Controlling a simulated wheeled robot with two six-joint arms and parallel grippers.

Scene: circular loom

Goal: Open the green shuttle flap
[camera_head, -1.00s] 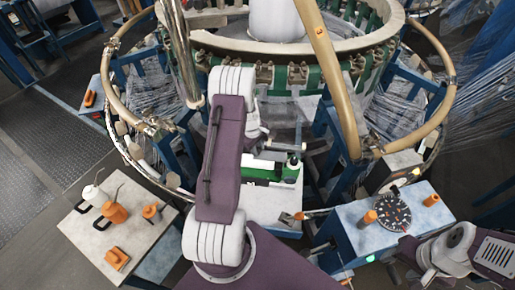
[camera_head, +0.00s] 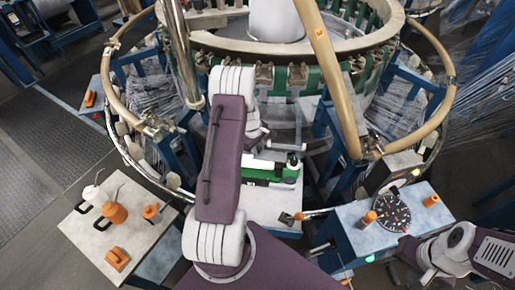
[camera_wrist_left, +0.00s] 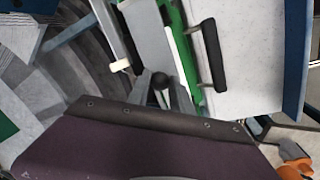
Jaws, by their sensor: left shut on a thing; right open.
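The green shuttle (camera_head: 262,174) lies on a pale plate below the loom ring, partly behind my left arm. It also shows in the wrist view as a green strip (camera_wrist_left: 184,45) beside a long grey panel (camera_wrist_left: 150,40), which may be its flap. My left gripper (camera_wrist_left: 162,88) is shut on a small dark knob (camera_wrist_left: 161,79) next to the strip. In the head view the arm hides most of this gripper. My right gripper (camera_head: 408,250) is open at the lower right, away from the shuttle; its fingers are hard to make out.
The loom ring (camera_head: 232,44) and tan rails (camera_head: 331,80) stand close behind and beside my left arm. A blue stand (camera_head: 352,232) with a dark dial (camera_head: 393,213) is at the right.

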